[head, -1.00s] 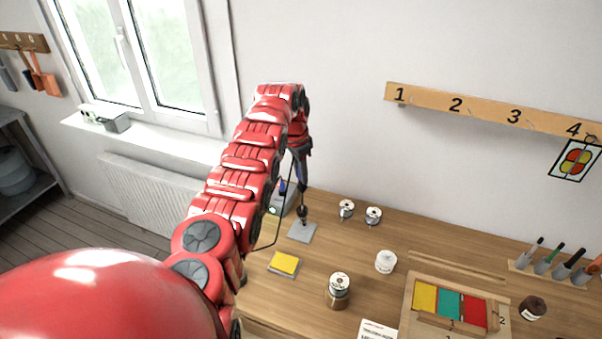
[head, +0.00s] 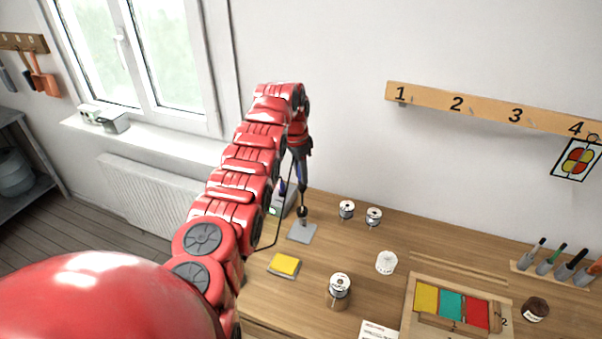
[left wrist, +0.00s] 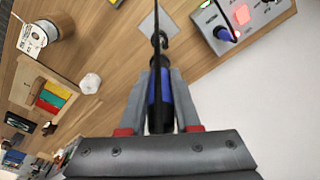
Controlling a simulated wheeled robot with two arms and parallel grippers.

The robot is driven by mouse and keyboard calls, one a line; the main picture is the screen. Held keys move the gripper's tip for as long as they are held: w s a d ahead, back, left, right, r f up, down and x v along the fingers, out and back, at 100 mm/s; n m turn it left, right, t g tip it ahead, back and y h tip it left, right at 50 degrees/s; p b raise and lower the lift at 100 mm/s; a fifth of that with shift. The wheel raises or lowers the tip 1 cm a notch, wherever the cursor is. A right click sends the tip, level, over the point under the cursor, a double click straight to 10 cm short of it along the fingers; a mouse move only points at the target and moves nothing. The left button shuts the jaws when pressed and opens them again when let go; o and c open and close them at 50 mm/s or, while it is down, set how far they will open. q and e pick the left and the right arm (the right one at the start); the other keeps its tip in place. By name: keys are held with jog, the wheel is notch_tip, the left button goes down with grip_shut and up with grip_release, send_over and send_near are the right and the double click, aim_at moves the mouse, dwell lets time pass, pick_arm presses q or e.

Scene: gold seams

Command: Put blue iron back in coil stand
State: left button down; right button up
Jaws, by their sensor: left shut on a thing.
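My left gripper (head: 300,170) is shut on the blue iron, whose blue handle (left wrist: 160,97) stands between the fingers (left wrist: 154,85) in the left wrist view. The iron points down, roughly upright, over the coil stand. The dark coil (head: 304,217) rises from a flat grey base plate (head: 301,234); the coil (left wrist: 159,40) and plate (left wrist: 147,24) also show in the left wrist view. The iron's lower end lines up with the coil's top. I cannot tell how far it is inside. My right gripper is not in view.
A grey control unit (left wrist: 262,8) with a red display and blue plug stands beside the coil stand. A yellow sponge (head: 285,264), spools (head: 347,208), a white jar (head: 386,262) and a tray of coloured glass (head: 410,320) are on the bench. A black cord hangs beside my arm.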

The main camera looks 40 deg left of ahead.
aim_at(301, 187)
pick_arm(q)
jog(key=shift+f+b, duration=1.3)
jog(key=shift+f, duration=0.4)
jog(key=shift+b, duration=0.4)
jog(key=shift+f+b, duration=1.2)
jog(key=shift+f, duration=0.55)
dwell(0.5)
jog(key=shift+b, duration=0.35)
dwell(0.3)
jog(key=shift+f+b, duration=0.7)
jog(key=shift+f, duration=0.8)
dwell(0.3)
jog(key=shift+c, duration=0.3)
grip_release()
jog(key=shift+r, duration=0.15)
